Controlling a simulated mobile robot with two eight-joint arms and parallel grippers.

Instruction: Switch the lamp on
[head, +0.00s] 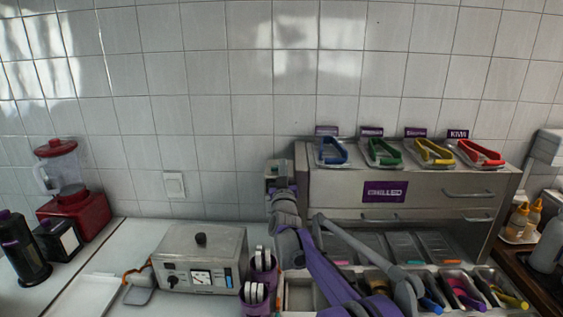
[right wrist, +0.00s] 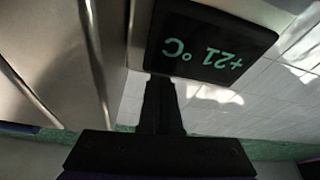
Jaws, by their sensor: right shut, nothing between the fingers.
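No lamp can be made out for sure in either view. A white wall switch (head: 174,185) is on the tiled wall, left of the steel cabinet. My right arm reaches up from the lower right in the head view, and its gripper (head: 279,170) is near the cabinet's left edge, right of the switch and apart from it. In the right wrist view the right gripper's fingers (right wrist: 160,95) are shut and empty. Their tips are close to a dark display (right wrist: 208,42) reading +21 °C upside down; contact cannot be told. My left gripper is not in view.
The steel cabinet (head: 430,190) has several coloured-handled tools on top. A metal box with a dial and knobs (head: 200,260) stands on the white counter. A red blender (head: 75,195) is at the left. Wall between blender and cabinet is clear around the switch.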

